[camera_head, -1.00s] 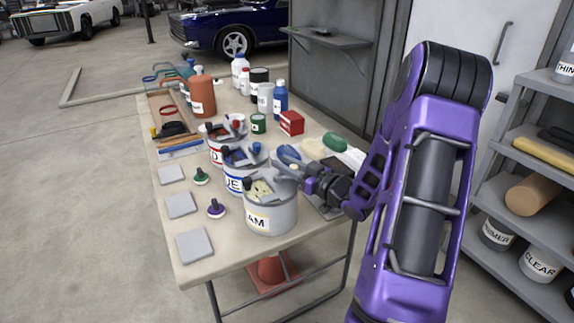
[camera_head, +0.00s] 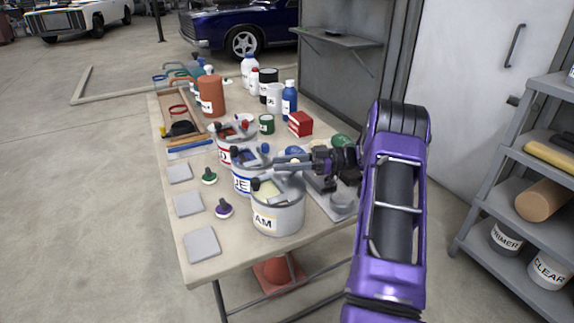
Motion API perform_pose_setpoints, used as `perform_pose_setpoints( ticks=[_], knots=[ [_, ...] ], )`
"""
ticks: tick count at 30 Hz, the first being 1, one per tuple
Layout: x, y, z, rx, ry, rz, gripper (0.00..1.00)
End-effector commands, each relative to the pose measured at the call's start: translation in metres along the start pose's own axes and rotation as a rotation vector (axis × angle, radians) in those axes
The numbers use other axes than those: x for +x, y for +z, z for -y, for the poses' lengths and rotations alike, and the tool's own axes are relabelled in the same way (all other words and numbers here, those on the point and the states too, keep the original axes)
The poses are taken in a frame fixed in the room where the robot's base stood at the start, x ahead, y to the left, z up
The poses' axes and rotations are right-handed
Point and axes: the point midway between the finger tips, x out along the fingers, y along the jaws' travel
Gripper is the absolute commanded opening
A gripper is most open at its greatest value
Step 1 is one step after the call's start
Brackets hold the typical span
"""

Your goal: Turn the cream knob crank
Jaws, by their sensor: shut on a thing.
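The cream paint can (camera_head: 278,217), labelled with visible letters "AM", stands near the table's front right edge. Pale cream paint shows in its open top. A dark upright piece (camera_head: 256,184) stands at its left rim. My gripper (camera_head: 284,164) is over the can's far right rim, shut on the crank's knob end. The knob itself is hidden by the fingers, and part of the grey crank (camera_head: 291,181) shows blurred just below them.
The blue can (camera_head: 241,183) and red can (camera_head: 224,155) with similar cranks stand close behind on the left. Grey pads (camera_head: 202,244) and purple and green knobs (camera_head: 224,209) lie at the left. A grey shelf (camera_head: 535,156) stands at the right.

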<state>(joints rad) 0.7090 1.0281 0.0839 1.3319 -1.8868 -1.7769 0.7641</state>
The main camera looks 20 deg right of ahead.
Motion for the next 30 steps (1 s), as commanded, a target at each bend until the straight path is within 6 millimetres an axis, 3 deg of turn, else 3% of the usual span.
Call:
perform_pose_setpoints(
  ticks=[12, 29, 30],
  knots=[
    [0.0078, -0.0007, 0.0007, -0.003, -0.190, -0.004, 0.00],
    [0.0084, -0.0018, 0.0013, -0.002, -0.215, -0.006, 0.00],
    [0.0084, -0.0018, 0.0013, -0.002, -0.214, -0.006, 0.38]
  ],
)
